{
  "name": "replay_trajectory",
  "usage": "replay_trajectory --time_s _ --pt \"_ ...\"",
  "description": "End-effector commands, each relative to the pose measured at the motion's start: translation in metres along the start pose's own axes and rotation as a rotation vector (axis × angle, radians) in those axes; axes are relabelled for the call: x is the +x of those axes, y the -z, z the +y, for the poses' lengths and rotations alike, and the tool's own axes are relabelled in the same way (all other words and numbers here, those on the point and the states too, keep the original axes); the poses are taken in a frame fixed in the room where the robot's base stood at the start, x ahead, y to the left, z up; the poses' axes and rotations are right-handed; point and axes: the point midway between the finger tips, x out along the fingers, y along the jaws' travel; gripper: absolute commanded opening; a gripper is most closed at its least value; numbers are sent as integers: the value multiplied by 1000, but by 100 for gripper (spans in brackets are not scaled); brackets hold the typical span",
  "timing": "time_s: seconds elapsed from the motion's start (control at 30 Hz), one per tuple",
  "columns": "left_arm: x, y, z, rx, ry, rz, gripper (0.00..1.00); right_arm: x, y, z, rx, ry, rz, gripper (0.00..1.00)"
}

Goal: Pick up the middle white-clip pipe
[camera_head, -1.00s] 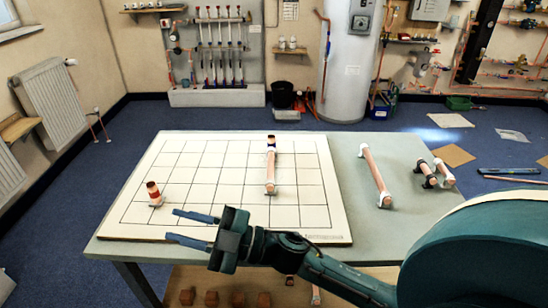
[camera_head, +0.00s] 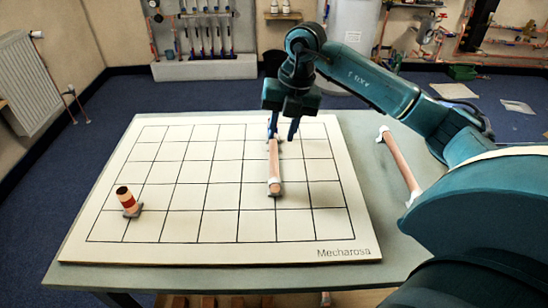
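My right gripper (camera_head: 282,133) points down at the far end of the board pipe. Its fingers are apart, and they hide that pipe's far end. I cannot tell whether they touch the pipe. My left gripper is not in view.
Most of the board is clear. The grey table (camera_head: 375,140) shows right of the board. My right arm covers the table's right end.

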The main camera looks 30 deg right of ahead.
Motion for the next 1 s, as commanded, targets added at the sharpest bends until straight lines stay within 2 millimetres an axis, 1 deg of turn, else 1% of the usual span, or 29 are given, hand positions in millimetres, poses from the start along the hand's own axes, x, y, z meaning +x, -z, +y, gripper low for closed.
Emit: replay_trajectory --time_s 0.03,0.1,0.2,0.47,0.7,0.83,1.0 --pt "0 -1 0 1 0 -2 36 12 1 0 0 2 5 28" --pt "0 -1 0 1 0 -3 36 26 1 0 -1 1 6 28" --pt "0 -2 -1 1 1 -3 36 41 1 0 -1 -1 5 28" --pt "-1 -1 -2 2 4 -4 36 61 2 0 -3 -2 5 28" --pt "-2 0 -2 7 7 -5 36 96 3 -2 -2 -4 5 28" --pt "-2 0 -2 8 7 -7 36 104 3 -2 -3 -4 3 28" --pt "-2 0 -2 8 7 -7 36 105 3 -2 -4 -4 2 28"
